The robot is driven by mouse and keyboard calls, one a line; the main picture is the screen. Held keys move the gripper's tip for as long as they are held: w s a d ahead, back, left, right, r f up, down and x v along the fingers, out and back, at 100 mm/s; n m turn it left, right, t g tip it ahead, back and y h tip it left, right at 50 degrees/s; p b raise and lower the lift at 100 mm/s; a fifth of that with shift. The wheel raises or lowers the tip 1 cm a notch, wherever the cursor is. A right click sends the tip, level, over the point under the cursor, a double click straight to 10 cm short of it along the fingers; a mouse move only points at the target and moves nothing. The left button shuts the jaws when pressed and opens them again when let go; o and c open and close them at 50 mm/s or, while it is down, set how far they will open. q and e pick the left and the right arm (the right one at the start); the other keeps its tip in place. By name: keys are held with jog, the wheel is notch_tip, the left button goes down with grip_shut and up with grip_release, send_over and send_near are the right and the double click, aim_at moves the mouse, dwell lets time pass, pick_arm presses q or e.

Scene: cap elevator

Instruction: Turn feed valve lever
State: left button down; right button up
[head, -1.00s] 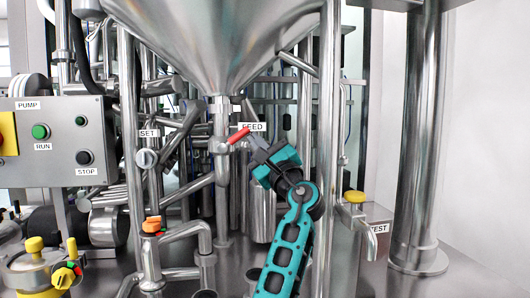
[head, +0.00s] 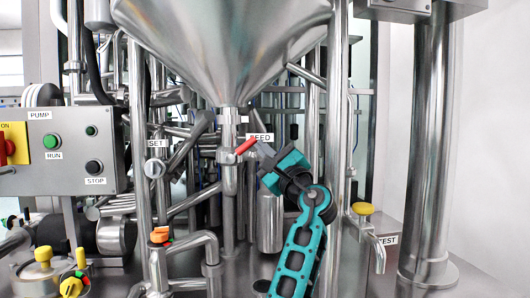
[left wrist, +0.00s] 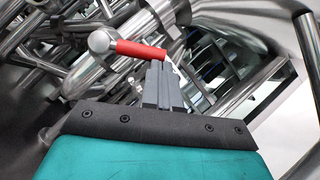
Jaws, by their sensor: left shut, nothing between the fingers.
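The feed valve lever (head: 246,146) has a red handle and sits on the vertical pipe below the steel hopper, beside the FEED label (head: 262,138). It slants up to the right from its pivot. My left gripper (head: 264,149) is shut and empty, with its fingertips close to the lever's free end. In the left wrist view the red lever (left wrist: 140,50) extends right from a round metal hub, and the shut fingertips (left wrist: 158,66) lie just at its tip. I cannot tell whether they touch. My right gripper is not in view.
The hopper (head: 220,45) hangs above. A pump panel (head: 70,150) stands at left, with a SET valve (head: 154,168) and an orange-topped valve (head: 160,235) nearer. A yellow-topped TEST tap (head: 363,209) and thick column are at right. Pipes crowd the space behind the lever.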

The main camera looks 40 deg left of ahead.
pick_arm(q)
jog(key=s+a+r+n+g+h+p, duration=0.2)
jog(key=s+r+n+g+h+p, duration=0.1)
jog(key=n+p, duration=0.4)
jog(key=shift+s+a+r+n+g+h, duration=0.3)
jog(key=shift+r+n+g+h, duration=0.6)
jog(key=shift+n, duration=1)
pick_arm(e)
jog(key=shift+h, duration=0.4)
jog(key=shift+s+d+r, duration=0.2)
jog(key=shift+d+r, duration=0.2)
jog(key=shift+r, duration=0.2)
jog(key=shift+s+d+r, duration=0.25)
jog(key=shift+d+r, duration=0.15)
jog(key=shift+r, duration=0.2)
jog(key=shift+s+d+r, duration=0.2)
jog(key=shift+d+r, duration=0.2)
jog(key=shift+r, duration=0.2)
pick_arm(q)
jog(key=shift+a+r, duration=0.1)
jog(key=shift+r, duration=0.05)
jog(key=s+d, duration=0.1)
jog(key=d, duration=1.2)
jog(key=shift+r+b, duration=0.15)
jog(key=shift+b, duration=0.2)
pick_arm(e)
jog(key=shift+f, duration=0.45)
